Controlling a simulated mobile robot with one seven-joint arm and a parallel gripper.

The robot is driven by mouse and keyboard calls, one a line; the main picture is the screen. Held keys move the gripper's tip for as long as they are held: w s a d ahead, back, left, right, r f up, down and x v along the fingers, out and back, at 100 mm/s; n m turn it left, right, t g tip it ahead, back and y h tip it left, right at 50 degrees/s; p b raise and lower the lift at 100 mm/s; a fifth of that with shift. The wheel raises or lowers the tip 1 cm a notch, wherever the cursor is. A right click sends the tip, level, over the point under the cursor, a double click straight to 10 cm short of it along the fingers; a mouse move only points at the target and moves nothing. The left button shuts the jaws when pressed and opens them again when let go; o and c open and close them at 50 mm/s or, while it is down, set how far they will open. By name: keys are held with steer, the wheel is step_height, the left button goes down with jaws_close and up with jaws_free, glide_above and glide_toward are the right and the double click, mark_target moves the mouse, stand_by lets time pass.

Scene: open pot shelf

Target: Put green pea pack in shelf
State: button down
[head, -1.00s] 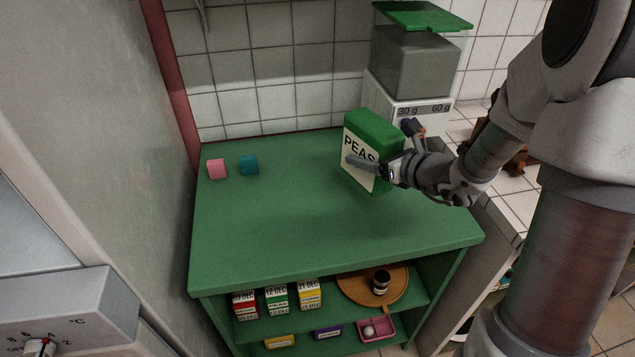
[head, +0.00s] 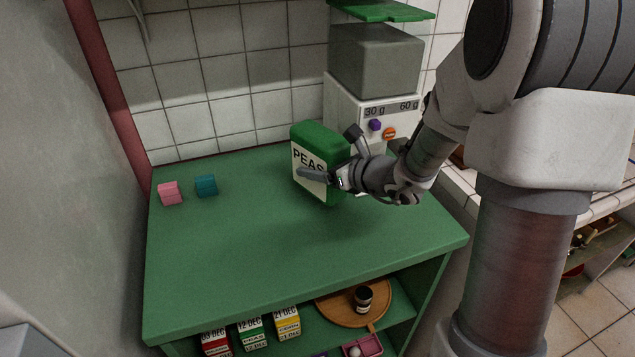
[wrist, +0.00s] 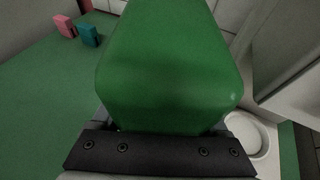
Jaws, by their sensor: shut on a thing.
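The green pea pack (head: 318,141), a box with a white label reading PEAS, is upright and slightly tilted above the green shelf top. My gripper (head: 330,163) is shut on it, with one finger across the label and the other behind. In the wrist view the pack's green top (wrist: 170,70) fills the middle and hides much of the fingers. The shelf (head: 230,265) is a green open unit. Its upper inner board holds a red, a green and a yellow dated pack (head: 288,323), with a round wooden board (head: 335,310) to the right.
A dispenser marked 30 g and 60 g (head: 350,105) stands behind the pack. A dark jar (head: 362,298) stands on the wooden board. The top's front is clear.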

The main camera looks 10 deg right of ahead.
steer(key=shift+f+b, duration=0.5)
steer(key=shift+f, duration=1.15)
steer(key=shift+f, duration=0.15)
jaws_free()
